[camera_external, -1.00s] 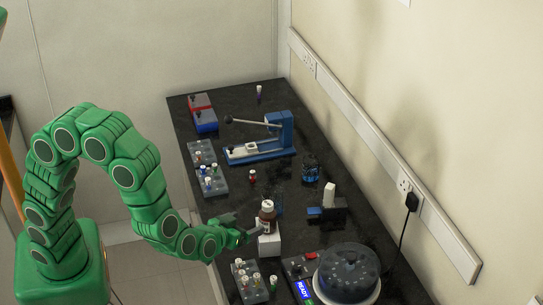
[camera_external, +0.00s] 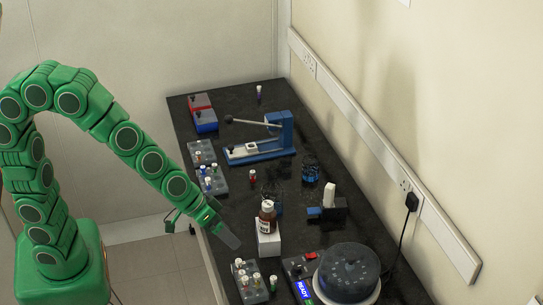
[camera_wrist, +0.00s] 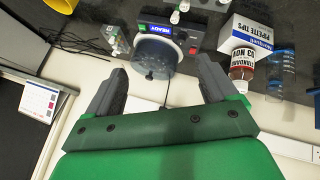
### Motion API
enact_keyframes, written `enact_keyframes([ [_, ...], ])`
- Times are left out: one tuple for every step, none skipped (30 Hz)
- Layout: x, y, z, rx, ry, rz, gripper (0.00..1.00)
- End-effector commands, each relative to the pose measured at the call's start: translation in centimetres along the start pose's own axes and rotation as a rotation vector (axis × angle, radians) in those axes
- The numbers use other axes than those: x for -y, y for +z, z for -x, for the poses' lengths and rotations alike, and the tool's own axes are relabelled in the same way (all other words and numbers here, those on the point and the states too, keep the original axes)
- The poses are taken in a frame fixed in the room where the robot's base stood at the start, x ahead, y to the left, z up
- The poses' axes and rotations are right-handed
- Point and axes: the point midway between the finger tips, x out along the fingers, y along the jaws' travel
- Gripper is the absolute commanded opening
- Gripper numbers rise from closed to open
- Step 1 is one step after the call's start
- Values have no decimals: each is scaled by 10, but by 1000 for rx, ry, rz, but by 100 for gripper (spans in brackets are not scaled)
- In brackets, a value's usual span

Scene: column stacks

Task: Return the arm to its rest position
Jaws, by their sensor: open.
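My green arm (camera_external: 95,100) arches from its base at the left toward the dark bench. My gripper (camera_external: 230,239) is at the bench's left edge, left of the brown bottle and apart from it. In the wrist view its two grey fingers (camera_wrist: 162,78) are spread, with nothing held between them. The brown bottle (camera_external: 267,218) with a white label stands upright on a white box (camera_external: 268,243). The bottle (camera_wrist: 242,68) and the box, marked pipette tips (camera_wrist: 250,36), also show in the wrist view.
A round dark-lidded machine (camera_external: 348,272) and a vial rack (camera_external: 250,284) are at the bench's near end. Another vial rack (camera_external: 207,168), a blue lever press (camera_external: 262,145) and a blue-tinted beaker (camera_external: 310,168) stand farther back. The floor left of the bench is clear.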

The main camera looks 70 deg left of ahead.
Motion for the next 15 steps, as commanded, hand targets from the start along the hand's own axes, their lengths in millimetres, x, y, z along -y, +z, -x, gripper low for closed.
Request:
enact_keyframes([
  [2, 4, 13, 29, 9, -14, 86],
  [4, 10, 19, 54, 13, -25, 86],
  [8, 16, 28, 86, 15, -39, 86],
  [10, 22, 34, 113, 15, -51, 86],
  [14, 27, 42, 136, 14, -60, 86],
  [18, 35, 52, 170, 12, -74, 86],
  [22, 40, 59, 192, 8, -84, 86],
  [27, 46, 66, 218, 2, -95, 86],
  [34, 54, 76, 251, -7, -108, 86],
  [39, 60, 83, 277, -15, -116, 86],
  [45, 66, 91, 300, -24, -124, 86],
  [53, 75, 102, 333, -39, -135, 86],
  [60, 80, 110, 356, -51, -143, 86],
  [66, 87, 118, 383, -65, -150, 86],
  [76, 95, 129, 415, -85, -157, 86],
])
